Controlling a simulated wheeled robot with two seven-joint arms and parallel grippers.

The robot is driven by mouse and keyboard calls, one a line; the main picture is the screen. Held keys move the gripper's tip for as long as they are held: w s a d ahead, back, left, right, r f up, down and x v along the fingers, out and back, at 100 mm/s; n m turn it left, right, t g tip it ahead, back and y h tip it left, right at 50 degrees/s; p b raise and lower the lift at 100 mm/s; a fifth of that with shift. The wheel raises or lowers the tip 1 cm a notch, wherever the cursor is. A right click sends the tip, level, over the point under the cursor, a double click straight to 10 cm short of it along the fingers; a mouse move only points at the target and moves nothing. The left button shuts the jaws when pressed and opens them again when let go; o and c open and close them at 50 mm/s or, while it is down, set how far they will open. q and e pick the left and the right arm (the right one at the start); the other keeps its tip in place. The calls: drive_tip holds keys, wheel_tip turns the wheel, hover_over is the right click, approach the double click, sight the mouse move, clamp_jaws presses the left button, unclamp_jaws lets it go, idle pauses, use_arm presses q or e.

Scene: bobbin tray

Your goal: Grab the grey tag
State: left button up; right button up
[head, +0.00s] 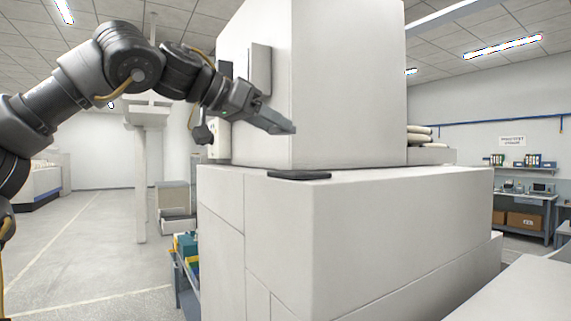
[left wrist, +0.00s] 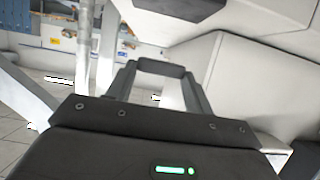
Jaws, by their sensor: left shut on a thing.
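My left gripper (head: 280,124) is in front of the tall white block, above the ledge. It also shows in the left wrist view (left wrist: 162,72), where its two fingers are apart with a dark grey bar-like piece between their tips. This piece looks like the grey tag (left wrist: 162,67), and the gripper is shut on it. In the head view I cannot clearly tell the tag from the dark fingers. My right gripper is not in view.
A dark flat piece (head: 299,174) lies on the white ledge (head: 400,180) below the gripper. The tall white block (head: 345,90) stands behind it, with a grey upright panel (head: 261,69) at its left. A shelf with boxes (head: 524,190) is far right. Open floor lies left.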

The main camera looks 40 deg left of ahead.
use_arm(q)
drive_tip(key=r+b+v, duration=0.1)
drive_tip(key=b+v, duration=0.1)
drive_tip(key=v, duration=0.9)
drive_tip(key=shift+s+a, duration=0.1)
